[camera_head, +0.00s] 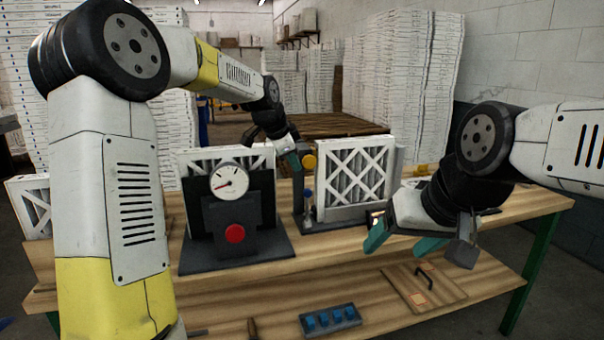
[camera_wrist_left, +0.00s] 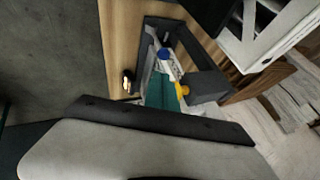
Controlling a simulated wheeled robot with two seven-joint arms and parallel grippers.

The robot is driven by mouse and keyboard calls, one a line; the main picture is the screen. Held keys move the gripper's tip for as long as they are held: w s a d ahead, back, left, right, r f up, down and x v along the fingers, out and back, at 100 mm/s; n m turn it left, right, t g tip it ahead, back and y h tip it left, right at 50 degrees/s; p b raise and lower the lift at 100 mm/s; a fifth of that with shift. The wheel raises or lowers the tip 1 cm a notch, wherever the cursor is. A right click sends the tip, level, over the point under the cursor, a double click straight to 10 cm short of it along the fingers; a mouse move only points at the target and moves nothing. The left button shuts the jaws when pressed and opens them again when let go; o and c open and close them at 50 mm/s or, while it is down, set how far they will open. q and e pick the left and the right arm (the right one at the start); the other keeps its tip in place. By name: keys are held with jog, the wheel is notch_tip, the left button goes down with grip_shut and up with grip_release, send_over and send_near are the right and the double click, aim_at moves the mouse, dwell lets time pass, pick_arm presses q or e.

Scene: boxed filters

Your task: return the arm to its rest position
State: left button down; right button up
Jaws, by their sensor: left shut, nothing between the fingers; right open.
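My left gripper (camera_head: 294,161) is at the end of my left arm, which reaches in from the left over the bench and ends near the yellow-knobbed fixture (camera_head: 298,205). Its teal fingers are shut and empty; they also show in the left wrist view (camera_wrist_left: 160,92), pointing toward a dark tray-like part with blue and yellow pieces. My right gripper (camera_head: 405,243) is open and empty in front of the bench's right half, its teal fingers wide apart and pointing down.
A boxed filter (camera_head: 356,184) stands upright by the fixture. A gauge (camera_head: 230,181) and red button (camera_head: 235,233) stand on a dark base at left centre. The wooden bench (camera_head: 500,213) has a lower shelf with a blue-buttoned box (camera_head: 331,319) and a handled board (camera_head: 440,294).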

pick_arm(q)
jog(key=s+a+n, duration=0.3)
jog(key=s+n, duration=0.1)
jog(key=s, duration=0.8)
jog(key=s+a+f+n, duration=0.1)
jog(key=s+a+n, duration=0.2)
jog(key=s, duration=0.9)
jog(key=s+a+n+y, duration=0.1)
jog(key=s+a+n, duration=0.2)
jog(key=s+n, duration=0.4)
jog(key=s, duration=0.5)
jog(key=shift+f, duration=0.3)
